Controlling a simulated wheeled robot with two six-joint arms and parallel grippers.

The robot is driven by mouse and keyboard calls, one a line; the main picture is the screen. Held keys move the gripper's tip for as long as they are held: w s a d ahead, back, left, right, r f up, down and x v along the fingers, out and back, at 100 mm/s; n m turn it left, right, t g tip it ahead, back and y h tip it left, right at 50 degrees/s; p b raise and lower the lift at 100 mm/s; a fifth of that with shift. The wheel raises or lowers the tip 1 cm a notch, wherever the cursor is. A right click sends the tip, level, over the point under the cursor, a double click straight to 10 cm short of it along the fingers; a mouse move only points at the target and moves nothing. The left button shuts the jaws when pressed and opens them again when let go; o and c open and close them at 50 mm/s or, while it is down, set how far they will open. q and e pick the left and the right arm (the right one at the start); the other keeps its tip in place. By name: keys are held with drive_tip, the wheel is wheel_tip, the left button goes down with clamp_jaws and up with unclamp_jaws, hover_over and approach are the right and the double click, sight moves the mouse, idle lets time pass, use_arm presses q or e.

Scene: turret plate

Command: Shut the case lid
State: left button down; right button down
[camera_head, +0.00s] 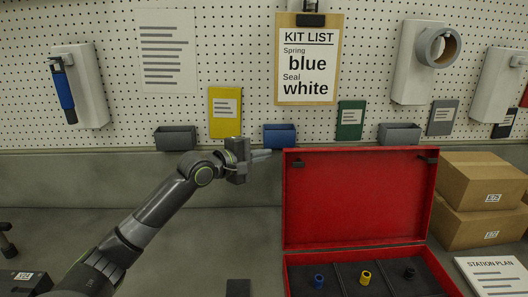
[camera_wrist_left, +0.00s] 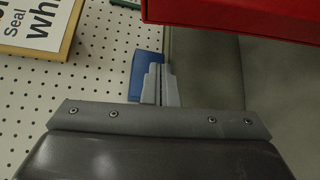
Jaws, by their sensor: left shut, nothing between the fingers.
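The red case (camera_head: 360,265) stands open on the bench at the right of centre in the head view. Its lid (camera_head: 360,198) stands upright at the back. Blue, yellow and black small parts sit in the dark compartments of the case. My left gripper (camera_head: 268,155) is shut and empty, just left of the lid's upper left corner, at about the height of its top edge. In the left wrist view the shut fingers (camera_wrist_left: 161,85) show with a red part of the case (camera_wrist_left: 240,15) beyond and to the right. I cannot tell whether they touch. My right gripper is not in view.
Cardboard boxes (camera_head: 478,215) stand right of the case, with a station plan sheet (camera_head: 497,277) in front. A pegboard behind holds the kit list (camera_head: 309,60) and several bins, including a blue one (camera_head: 279,136). The bench left of the case is mostly clear.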

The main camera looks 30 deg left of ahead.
use_arm(q)
drive_tip(key=w+d+p, duration=0.4)
drive_tip(key=shift+w+d+f+p, duration=0.15)
drive_tip(key=shift+w+d+p, duration=0.1)
drive_tip(key=shift+d+p, duration=0.15)
idle(0.4)
